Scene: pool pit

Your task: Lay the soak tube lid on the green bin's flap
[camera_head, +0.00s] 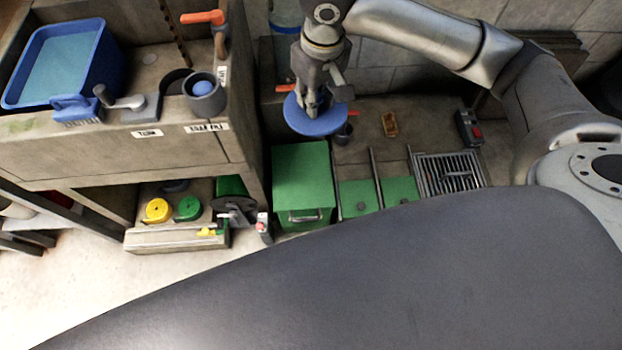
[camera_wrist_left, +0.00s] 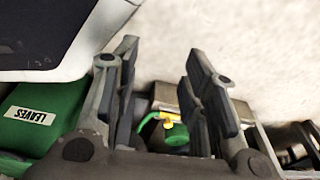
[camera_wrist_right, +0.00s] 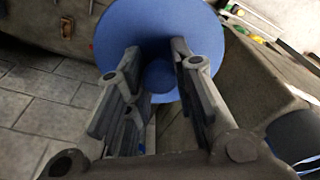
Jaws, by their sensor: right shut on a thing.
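The soak tube lid (camera_head: 312,122) is a round blue disc. My right gripper (camera_head: 318,104) is shut on it and holds it in the air over the back edge of the green bin. In the right wrist view the lid (camera_wrist_right: 150,28) shows its round knob between the two fingers. The green bin (camera_head: 303,178) stands on the floor with its green top shut and a metal handle at the front. In the left wrist view a green top (camera_wrist_left: 42,112) bears a LEAVES label. My left gripper (camera_wrist_left: 163,62) is open and empty; the head view does not show it.
A stone bench at left carries a blue tub (camera_head: 60,62), a dark cup (camera_head: 204,96) and an orange-handled tap (camera_head: 205,17). Beside the bin lie green panels (camera_head: 358,197) and a metal grate (camera_head: 448,172). Yellow and green rolls (camera_head: 158,210) sit on a low block.

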